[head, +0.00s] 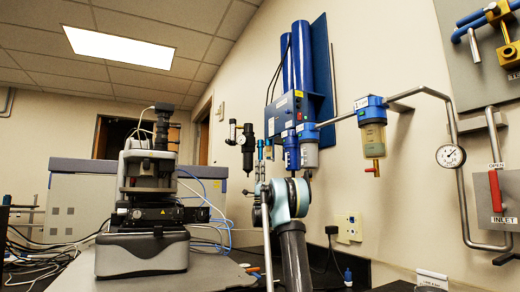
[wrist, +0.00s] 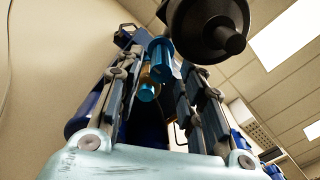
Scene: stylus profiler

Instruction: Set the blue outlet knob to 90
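A blue knob (wrist: 160,58) with a round blue end shows in the wrist view, between the upper ends of my gripper's fingers. A second blue cylindrical part (wrist: 148,92) with a brass-coloured collar sits just below it. I see no readable scale or label on either. My gripper (wrist: 160,72) has its two fingers spread on either side of the knob, and I see no clear contact. In the head view, small blue fittings (head: 269,149) stand above my gripper (head: 262,184), which is partly hidden behind my own arm.
A black regulator (head: 247,145) stands left of the blue fittings; a dark round body (wrist: 208,28) looms close in the wrist view. Blue-topped filters (head: 308,146) are at right. A microscope-like instrument (head: 150,195) stands on the bench at left. A gauge (head: 450,156) and red lever (head: 496,191) are far right.

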